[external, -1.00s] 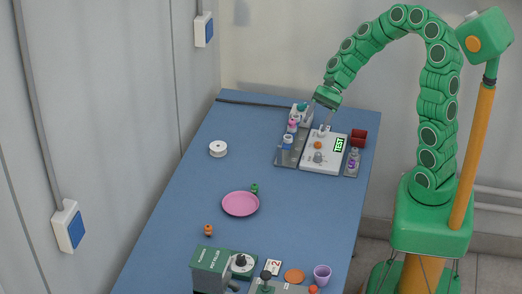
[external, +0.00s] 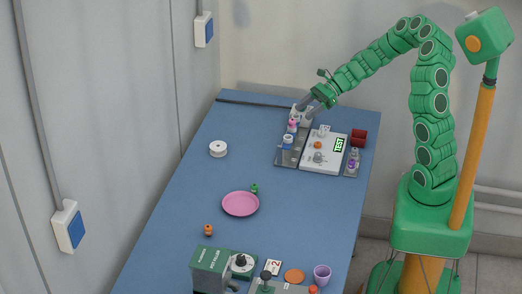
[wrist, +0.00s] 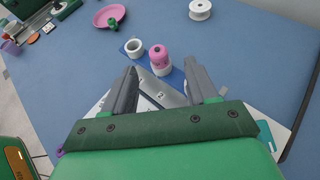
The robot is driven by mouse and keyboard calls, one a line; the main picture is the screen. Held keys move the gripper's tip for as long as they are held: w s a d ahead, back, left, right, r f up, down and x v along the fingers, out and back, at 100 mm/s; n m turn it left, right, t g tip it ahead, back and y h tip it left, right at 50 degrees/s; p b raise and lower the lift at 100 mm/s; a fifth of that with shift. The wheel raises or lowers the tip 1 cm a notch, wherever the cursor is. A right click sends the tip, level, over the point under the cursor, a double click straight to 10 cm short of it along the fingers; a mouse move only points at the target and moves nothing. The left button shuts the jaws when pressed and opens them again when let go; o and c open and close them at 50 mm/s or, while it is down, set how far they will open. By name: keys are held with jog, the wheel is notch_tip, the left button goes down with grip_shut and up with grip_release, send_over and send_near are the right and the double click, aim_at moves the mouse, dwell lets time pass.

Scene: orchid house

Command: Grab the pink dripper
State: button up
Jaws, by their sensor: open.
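The pink dripper (external: 292,126) stands upright in a row at the left side of the grey station at the table's far end. In the wrist view the pink dripper (wrist: 158,54) has a white lower part and stands just beyond the fingertips, roughly centred between them. My gripper (external: 303,106) is above the back of that row in the external view. In the wrist view my gripper (wrist: 163,74) is open, with its fingers apart and nothing held. I cannot tell its exact height over the dripper.
A blue-and-white dripper (external: 288,141) stands in front of the pink one. A white board with a TEST display (external: 339,145) is to the right. A white spool (external: 218,149) and pink plate (external: 240,204) lie on the table, with free room between. A white cup (wrist: 134,47) stands beside the dripper.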

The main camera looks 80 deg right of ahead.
aim_at(296, 118)
jog(key=shift+x, duration=2.8)
jog(key=shift+a+r, duration=0.1)
jog(key=shift+a, duration=0.05)
grip_shut()
jog(key=shift+r, duration=0.1)
